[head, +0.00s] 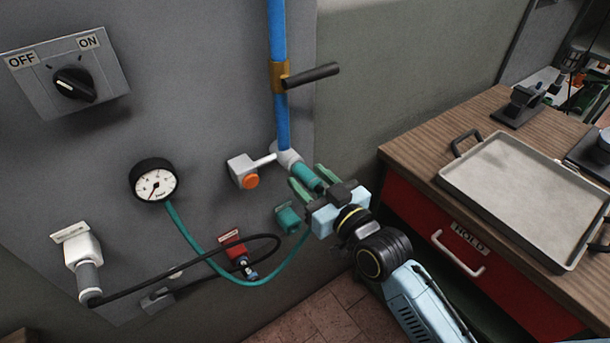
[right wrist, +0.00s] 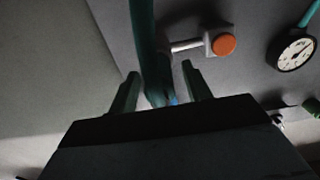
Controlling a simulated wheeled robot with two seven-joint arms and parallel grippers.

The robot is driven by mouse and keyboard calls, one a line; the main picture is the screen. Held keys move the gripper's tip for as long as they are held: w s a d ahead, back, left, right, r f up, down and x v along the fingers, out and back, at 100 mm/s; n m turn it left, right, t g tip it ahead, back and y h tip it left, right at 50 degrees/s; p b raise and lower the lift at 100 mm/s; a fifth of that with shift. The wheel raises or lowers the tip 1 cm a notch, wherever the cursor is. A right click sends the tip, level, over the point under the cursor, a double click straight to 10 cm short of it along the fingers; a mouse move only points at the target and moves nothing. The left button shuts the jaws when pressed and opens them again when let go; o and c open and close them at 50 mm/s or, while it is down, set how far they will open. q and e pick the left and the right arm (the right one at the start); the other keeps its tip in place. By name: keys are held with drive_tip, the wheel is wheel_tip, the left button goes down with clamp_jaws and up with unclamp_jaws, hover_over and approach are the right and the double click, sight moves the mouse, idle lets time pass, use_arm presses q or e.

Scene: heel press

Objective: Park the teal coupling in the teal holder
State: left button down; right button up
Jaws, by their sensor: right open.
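The teal coupling (head: 307,177) sits at the lower end of the blue pipe (head: 279,70), by a white fitting. The teal holder (head: 288,218) is on the grey panel just below it, partly beside my gripper. My right gripper (head: 311,178) is open, with its green fingers on either side of the coupling; whether they touch it is unclear. In the right wrist view, a dark teal length (right wrist: 150,50) runs down between the two open fingers (right wrist: 160,88). The teal hose (head: 225,265) loops from the gauge up behind my gripper. My left gripper is not in view.
An orange button (head: 251,181) is close to the left of the coupling. A red holder (head: 235,248) and black hose (head: 190,265) are lower left. A gauge (head: 154,182) and OFF/ON switch (head: 74,85) are on the panel. A wooden bench with a tray (head: 525,190) stands right.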

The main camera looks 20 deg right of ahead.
drive_tip(key=shift+x, duration=0.9)
drive_tip(key=shift+p, duration=0.65)
idle(0.4)
clamp_jaws()
idle(0.4)
drive_tip(key=shift+s+d, duration=0.1)
drive_tip(key=shift+p+v, duration=1.15)
drive_tip(key=shift+v, duration=1.7)
